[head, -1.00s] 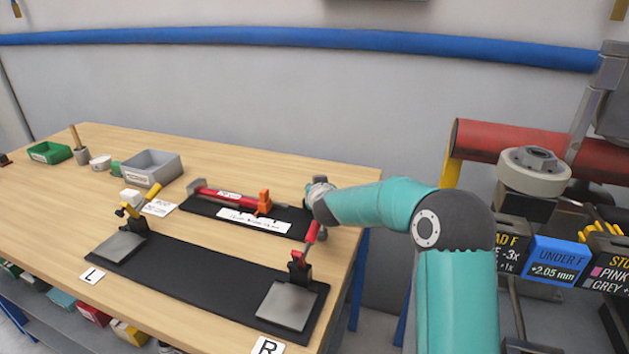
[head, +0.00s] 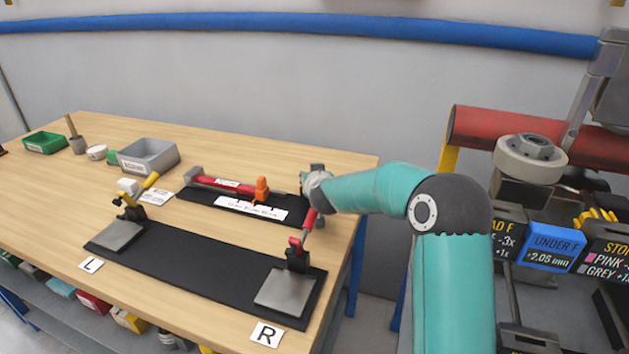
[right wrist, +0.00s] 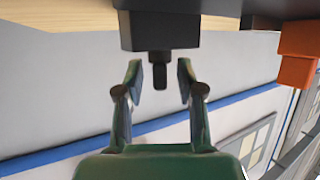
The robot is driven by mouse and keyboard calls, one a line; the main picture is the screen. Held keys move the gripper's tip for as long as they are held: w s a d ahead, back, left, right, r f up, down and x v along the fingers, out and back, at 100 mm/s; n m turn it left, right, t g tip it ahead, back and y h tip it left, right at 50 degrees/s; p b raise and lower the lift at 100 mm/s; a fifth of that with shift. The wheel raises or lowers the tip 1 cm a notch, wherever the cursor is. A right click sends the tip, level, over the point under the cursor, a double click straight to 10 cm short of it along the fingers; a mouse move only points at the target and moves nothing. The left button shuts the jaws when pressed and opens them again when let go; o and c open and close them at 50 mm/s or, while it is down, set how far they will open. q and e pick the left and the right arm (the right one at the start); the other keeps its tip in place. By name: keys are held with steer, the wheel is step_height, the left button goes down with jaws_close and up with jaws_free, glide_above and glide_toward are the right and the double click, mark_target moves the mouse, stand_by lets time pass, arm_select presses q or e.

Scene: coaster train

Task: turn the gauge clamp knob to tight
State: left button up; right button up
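The gauge (head: 225,187) is a red bar with a grey left end and an orange slider (head: 262,189), lying on a black mat near the back of the bench. My right gripper (head: 306,186) is at the gauge's right end and partly hidden by its own wrist. In the right wrist view, a black block (right wrist: 159,30) carries a short dark stem, apparently the clamp knob (right wrist: 159,74). My right gripper (right wrist: 160,78) is open, with one finger on each side of the stem and visible gaps. The knob's turn position cannot be told. My left gripper is not in view.
A long black fixture (head: 195,262) with toggle clamps and grey plates at both ends lies in front, marked L and R. The red-handled clamp (head: 309,222) stands close below my right wrist. A grey bin (head: 148,156) stands left. The bench's right edge is close.

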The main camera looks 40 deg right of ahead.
steer(key=v, duration=1.1)
steer(key=shift+s+a, duration=0.25)
steer(key=shift+a, duration=0.1)
steer(key=shift+r, duration=0.1)
